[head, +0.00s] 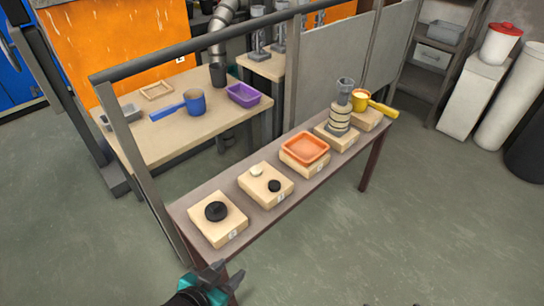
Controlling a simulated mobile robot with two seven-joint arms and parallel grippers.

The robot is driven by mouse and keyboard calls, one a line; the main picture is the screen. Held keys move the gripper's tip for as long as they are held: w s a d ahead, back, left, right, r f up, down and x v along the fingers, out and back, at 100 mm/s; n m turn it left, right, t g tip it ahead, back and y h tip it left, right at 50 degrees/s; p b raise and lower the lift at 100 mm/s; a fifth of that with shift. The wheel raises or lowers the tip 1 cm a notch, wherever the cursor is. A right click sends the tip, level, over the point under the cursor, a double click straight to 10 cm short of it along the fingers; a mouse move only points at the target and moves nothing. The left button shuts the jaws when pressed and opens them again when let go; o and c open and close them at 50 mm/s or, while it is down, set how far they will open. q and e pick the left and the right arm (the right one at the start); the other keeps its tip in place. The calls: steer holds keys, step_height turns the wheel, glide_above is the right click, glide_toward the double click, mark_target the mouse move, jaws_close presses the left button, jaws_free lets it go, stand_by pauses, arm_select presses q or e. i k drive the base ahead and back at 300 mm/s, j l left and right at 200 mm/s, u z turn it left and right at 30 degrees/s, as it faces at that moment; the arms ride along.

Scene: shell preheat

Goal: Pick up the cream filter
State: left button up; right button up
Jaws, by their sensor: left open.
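The cream filter (257,171) looks like a small, pale round piece. It lies on a wooden block (258,192) on the narrow brown table, beside a small black knob-like piece (274,186). My left gripper (229,275) is at the bottom of the head view, in front of the table's near left end. Its fingers are apart with nothing between them. It is well short of the filter and not touching it. My right gripper is not in view.
Other blocks on the table (187,212) hold a black disc (216,211), an orange tray (305,148), a banded grey-and-cream stack (341,118) and a yellow cup (360,98). A grey-framed barrier (170,62) runs behind. Floor in front is clear.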

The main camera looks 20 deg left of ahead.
mark_target(256, 171)
steer(key=i+l, duration=0.1)
steer(key=i, duration=0.3)
steer(key=i+l, duration=0.1)
steer(key=i, duration=0.25)
steer(key=i+u, duration=0.15)
steer(key=u, duration=0.35)
steer(key=i+l+u, duration=0.1)
steer(key=u, duration=0.35)
